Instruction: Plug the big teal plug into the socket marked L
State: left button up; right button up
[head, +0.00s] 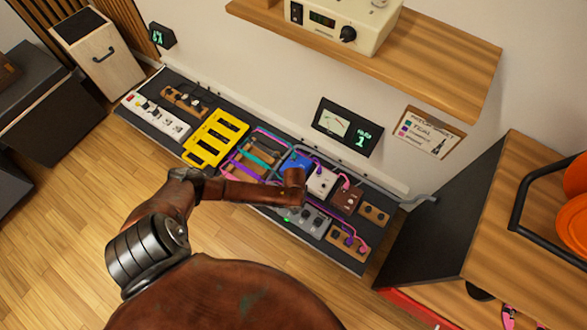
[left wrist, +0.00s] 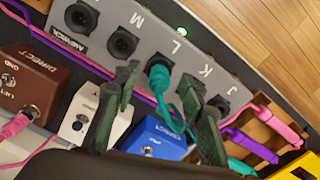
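In the left wrist view, a grey box (left wrist: 58,38) has a row of round sockets lettered M, L, K and J. The big teal plug (left wrist: 158,70) sits in the socket beside the letter L; its exact depth is hard to tell. Its teal cord (left wrist: 187,92) curls off to the right, partly behind a finger. My left gripper (left wrist: 163,86) is open, with one finger on each side of the plug and gaps between. In the head view the grey box (head: 305,222) lies under my left arm's end, and the fingers are hidden. My right gripper is out of view.
A blue pedal (left wrist: 155,140), a white pedal (left wrist: 82,112) and a brown pedal (left wrist: 30,80) crowd the gripper. Pink and purple cables run close by. A green light (left wrist: 183,31) glows near L. A meter panel (head: 347,128) and a paper sheet (head: 430,132) hang behind.

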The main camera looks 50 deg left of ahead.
pick_arm(q)
notch_tip(320, 180, up, 12)
dwell(0.6)
jog(key=shift+d, duration=0.1)
dwell(0.5)
